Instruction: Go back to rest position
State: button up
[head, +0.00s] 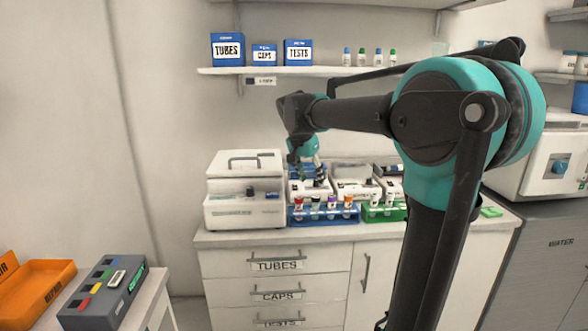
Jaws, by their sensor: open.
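My gripper (308,172) hangs at the end of my teal and black arm, above the back counter (240,237). It points down over the blue tube rack (299,216) and the white machines behind it. Its fingers are small in the head view but look apart, with nothing seen between them.
A white lidded machine (245,190) stands left of the gripper. Above is a shelf (275,71) with blue boxes and small bottles. At lower left are an orange tray (42,290) and a grey box with coloured buttons (104,290). A white machine (543,165) stands at right.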

jog(key=s+d+f+n+y, duration=0.1)
jog(key=s+d+f+n, duration=0.2)
jog(key=s+f, duration=1)
jog(key=s+d+f+n+t+y, duration=0.1)
jog(key=s+f+n, duration=0.4)
jog(key=s+f, duration=0.8)
jog(key=d+y, duration=0.1)
jog(key=d, duration=0.1)
jog(key=shift+d+f, duration=0.2)
jog(key=shift+d, duration=0.1)
